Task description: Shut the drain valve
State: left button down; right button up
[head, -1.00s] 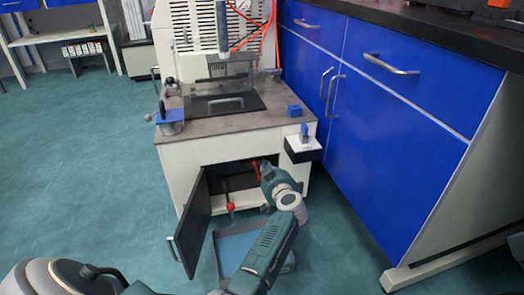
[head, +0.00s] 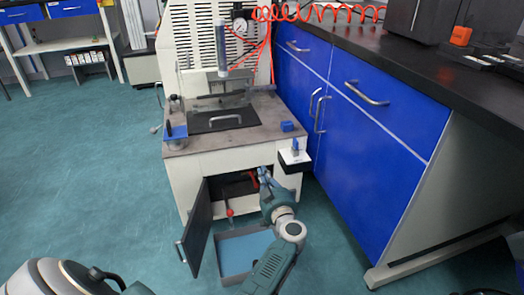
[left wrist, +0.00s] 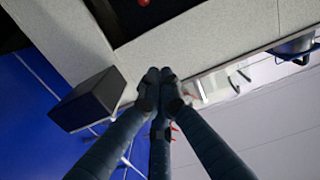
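The machine's low cabinet opening (head: 222,188) is dark, with its door (head: 198,228) swung open to the left. A red ball knob (head: 230,212) shows low in the opening, and a red bar (head: 252,180) shows higher inside. I cannot tell which belongs to the drain valve. My left gripper (head: 264,172) is at the opening's upper right edge, right of both red parts. In the left wrist view its fingertips (left wrist: 158,76) are together and empty, before the pale panel beside the opening. A red ball (left wrist: 143,2) shows at the top edge there. My right gripper is not in view.
A blue-bottomed tray (head: 222,262) lies on the floor below the opening. A black box (head: 294,166) with a white top juts from the machine's right front, near my left gripper. Blue cabinets (head: 375,145) stand to the right. Floor at left is clear.

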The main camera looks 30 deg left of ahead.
pick_arm(q)
jog(key=s+r+t+y, duration=0.1)
jog(key=r, duration=0.4)
jog(key=s+d+r+n+t+y+p, duration=0.1)
jog(key=s+r+t, duration=0.1)
jog(key=r, duration=0.4)
jog(key=shift+s+d+r, duration=0.25)
jog(key=shift+f, duration=0.1)
